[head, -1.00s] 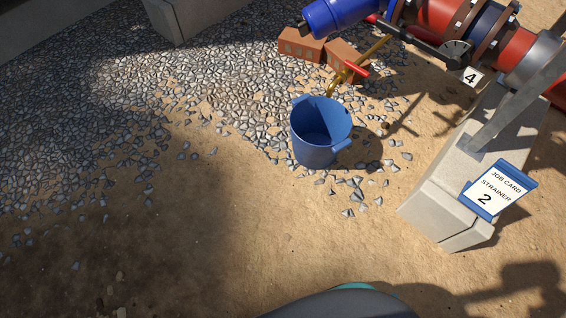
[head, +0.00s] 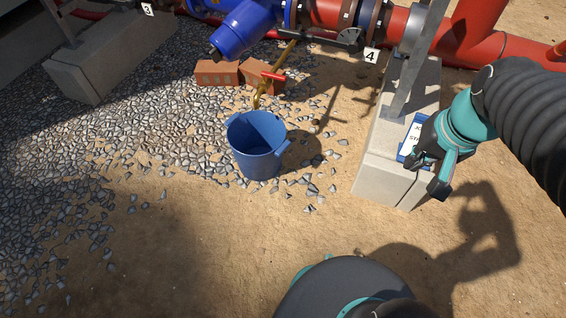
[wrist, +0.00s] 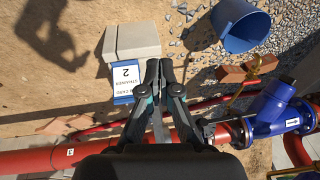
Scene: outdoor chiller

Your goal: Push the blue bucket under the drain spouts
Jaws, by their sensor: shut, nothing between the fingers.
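The blue bucket (head: 258,160) stands upright on gravel and sand in the head view; in the wrist view it shows at the top right (wrist: 245,38). A brass drain spout (head: 259,98) with a red handle hangs from the pipework just behind it. Its tip appears close to the bucket's back rim; I cannot tell whether it is over the opening. The blue strainer body (head: 240,32) is above and behind. My gripper (head: 427,177) is shut and empty, right of the bucket and clear of it, in front of the job card; its fingers show together in the wrist view (wrist: 160,66).
A concrete pier (head: 385,158) with a job card (head: 411,135) and metal post stands between gripper and bucket. Two bricks (head: 218,73) lie behind the bucket. Another concrete block (head: 95,72) is at upper left. Open sand lies in front of the bucket.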

